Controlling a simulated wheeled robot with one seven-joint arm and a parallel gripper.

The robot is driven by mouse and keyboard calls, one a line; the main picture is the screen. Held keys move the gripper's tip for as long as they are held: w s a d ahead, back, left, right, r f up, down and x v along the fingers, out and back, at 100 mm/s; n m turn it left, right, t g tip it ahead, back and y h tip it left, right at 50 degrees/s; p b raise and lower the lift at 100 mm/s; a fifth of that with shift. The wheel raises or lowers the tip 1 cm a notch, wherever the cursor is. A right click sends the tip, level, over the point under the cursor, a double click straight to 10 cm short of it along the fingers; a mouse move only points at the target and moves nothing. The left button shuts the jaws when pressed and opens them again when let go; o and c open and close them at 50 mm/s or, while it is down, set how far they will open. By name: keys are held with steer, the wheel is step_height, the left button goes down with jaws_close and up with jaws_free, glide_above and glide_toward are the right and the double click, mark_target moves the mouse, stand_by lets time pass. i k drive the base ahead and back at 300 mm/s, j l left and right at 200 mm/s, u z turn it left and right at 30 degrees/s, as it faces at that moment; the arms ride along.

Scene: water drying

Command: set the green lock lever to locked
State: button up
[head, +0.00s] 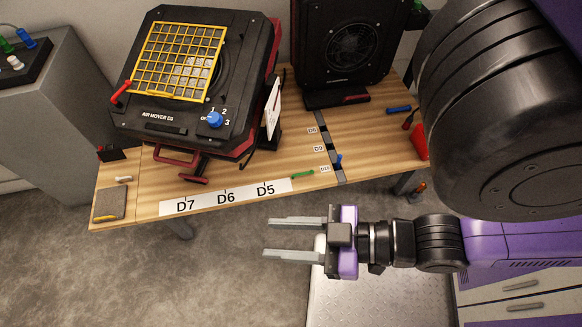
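Several green parts show in the head view, and I cannot tell which is the lock lever. A small green bar (302,174) lies on the wooden table near its front edge, right of the D5 label. A green knob or lever (7,46) stands on a black box at the far left. A bit of green (417,5) shows at the top right, partly cut off. My gripper (266,236) is open and empty, its two grey fingers apart and pointing left. It is in front of the table, over the floor, apart from all green parts.
A black air mover (150,122) with a yellow grille and blue knob (215,120) fills the table's left. A second black fan unit (345,50) stands behind. Small tools (399,110) lie at right. Grey floor (130,275) in front is clear. My arm hides the right side.

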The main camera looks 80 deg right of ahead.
mark_target(312, 172)
steer(key=i+j+z, duration=0.1)
steer(key=j+z, duration=0.25)
steer(key=i+j+z, duration=0.1)
steer(key=z, duration=0.25)
